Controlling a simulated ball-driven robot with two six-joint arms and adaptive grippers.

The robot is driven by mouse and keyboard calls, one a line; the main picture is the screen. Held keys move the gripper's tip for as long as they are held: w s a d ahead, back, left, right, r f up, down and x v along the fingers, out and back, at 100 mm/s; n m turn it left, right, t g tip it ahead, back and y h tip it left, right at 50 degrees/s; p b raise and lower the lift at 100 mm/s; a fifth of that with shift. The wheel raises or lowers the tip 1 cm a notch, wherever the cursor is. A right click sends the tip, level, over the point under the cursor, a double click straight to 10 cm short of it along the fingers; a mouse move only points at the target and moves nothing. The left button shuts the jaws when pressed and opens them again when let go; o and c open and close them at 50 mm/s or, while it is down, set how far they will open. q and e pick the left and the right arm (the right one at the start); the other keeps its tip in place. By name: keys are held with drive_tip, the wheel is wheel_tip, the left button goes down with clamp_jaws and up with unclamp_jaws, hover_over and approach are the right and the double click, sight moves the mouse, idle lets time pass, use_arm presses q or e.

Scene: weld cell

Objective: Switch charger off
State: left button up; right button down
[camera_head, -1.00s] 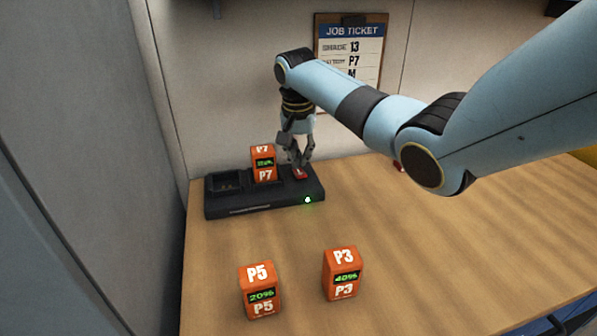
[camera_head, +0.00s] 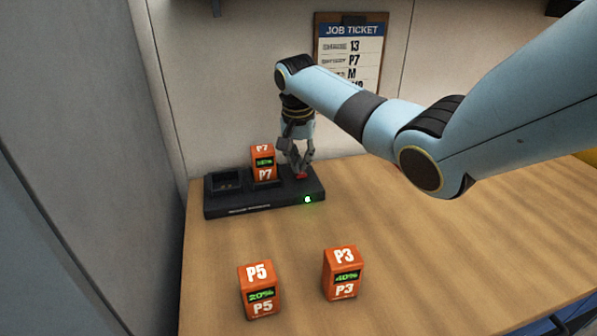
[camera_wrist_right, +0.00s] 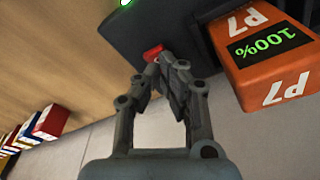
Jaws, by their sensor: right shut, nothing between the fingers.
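The black charger (camera_head: 235,208) stands at the back left of the bench, with a green light (camera_head: 307,199) lit on its front right. A red switch (camera_head: 301,176) is on its right end; it also shows in the right wrist view (camera_wrist_right: 152,52). An orange battery P7 (camera_head: 263,163) sits upright in a charger bay, and its display reads 100% in the right wrist view (camera_wrist_right: 270,45). My right gripper (camera_head: 300,171) is shut and empty, with its fingertips right at the switch. Whether they touch it I cannot tell. My left gripper is not in view.
Orange batteries P5 (camera_head: 260,290) and P3 (camera_head: 342,273) stand on the wooden bench (camera_head: 430,250) in front of the charger. The left charger bay (camera_head: 223,181) is empty. A job ticket (camera_head: 348,55) hangs on the back wall. The bench's right side is clear.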

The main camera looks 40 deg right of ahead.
sight(300, 173)
drive_tip(key=shift+f+b, duration=0.3)
drive_tip(key=shift+f, duration=0.35)
wheel_tip(300, 173, up, 7)
drive_tip(key=p, duration=0.8)
drive_tip(key=shift+r, duration=0.15)
idle(0.4)
